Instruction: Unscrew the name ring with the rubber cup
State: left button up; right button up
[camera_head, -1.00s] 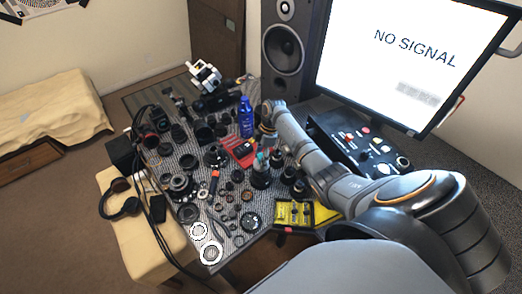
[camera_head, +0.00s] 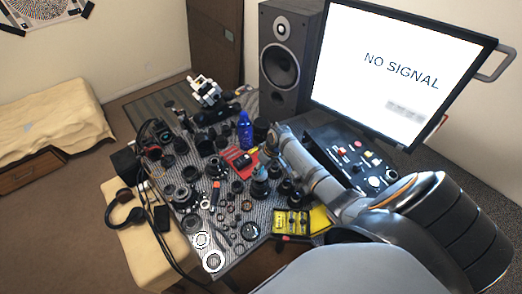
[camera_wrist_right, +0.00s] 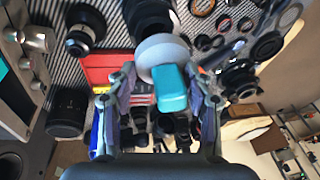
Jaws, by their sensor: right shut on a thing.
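My right gripper (camera_wrist_right: 162,95) is closed around a teal block-like grip with a pale grey round disc at its end, which looks like the rubber cup (camera_wrist_right: 172,88). The grey disc faces a dark lens barrel (camera_wrist_right: 150,14) at the top of the right wrist view. The disc overlaps the barrel's edge there; I cannot tell whether they touch. In the head view the right gripper (camera_head: 268,152) is above the teal piece (camera_head: 260,173) near the table's middle. I cannot make out the name ring; the lens front is hidden or too small. My left gripper is out of view.
A red tray (camera_head: 240,160) and a blue bottle (camera_head: 244,132) stand close to the gripper. Several lens parts and rings crowd the striped mat. A yellow tool case (camera_head: 291,224) lies in front. The monitor (camera_head: 400,75) and control panel (camera_head: 352,158) border the right side.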

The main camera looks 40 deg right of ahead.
jog(key=shift+f+b, duration=1.85)
jog(key=shift+b, duration=0.05)
jog(key=shift+r, duration=0.1)
jog(key=shift+p, duration=0.45)
jog(key=shift+f, duration=0.6)
jog(key=shift+s+b, duration=0.1)
jog(key=shift+b, duration=0.2)
